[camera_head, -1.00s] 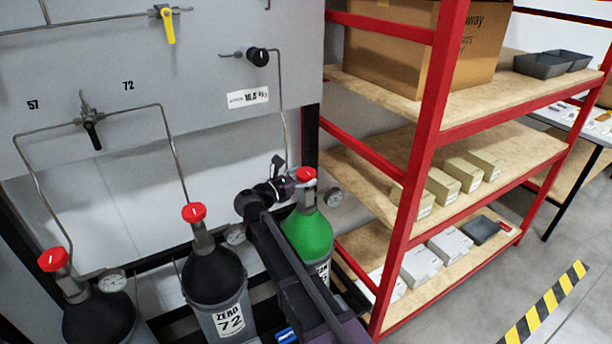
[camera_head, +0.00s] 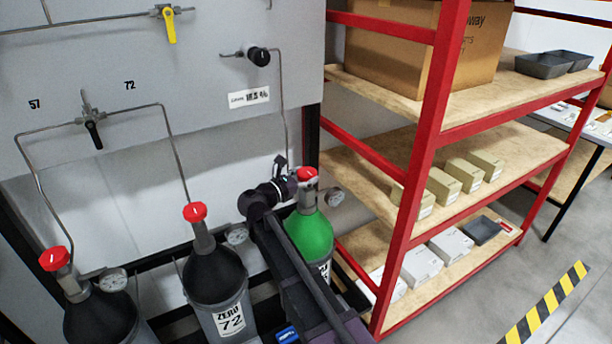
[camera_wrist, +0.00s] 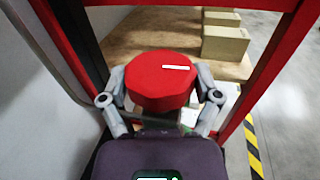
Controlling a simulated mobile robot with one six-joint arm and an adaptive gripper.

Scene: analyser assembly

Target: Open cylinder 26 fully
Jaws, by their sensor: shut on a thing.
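The green-shouldered cylinder (camera_head: 308,236) stands at the right end of the row of cylinders. Its number is mostly hidden behind my arm, so I cannot read it. A red valve knob (camera_head: 307,174) tops it. In the wrist view, the red knob (camera_wrist: 160,82) fills the middle, with a short white mark on its top right. My gripper (camera_wrist: 160,92) is shut on this knob, with one grey finger on each side. In the head view, my gripper (camera_head: 290,184) reaches the knob from the left, and my dark arm covers part of the cylinder.
Cylinder 72 (camera_head: 216,280) and another dark cylinder (camera_head: 98,312) stand to the left, both with red knobs. A pressure gauge (camera_head: 335,196) sits beside the green cylinder's valve. A red-framed shelf (camera_head: 427,130) stands close on the right. The grey panel (camera_head: 190,70) is behind.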

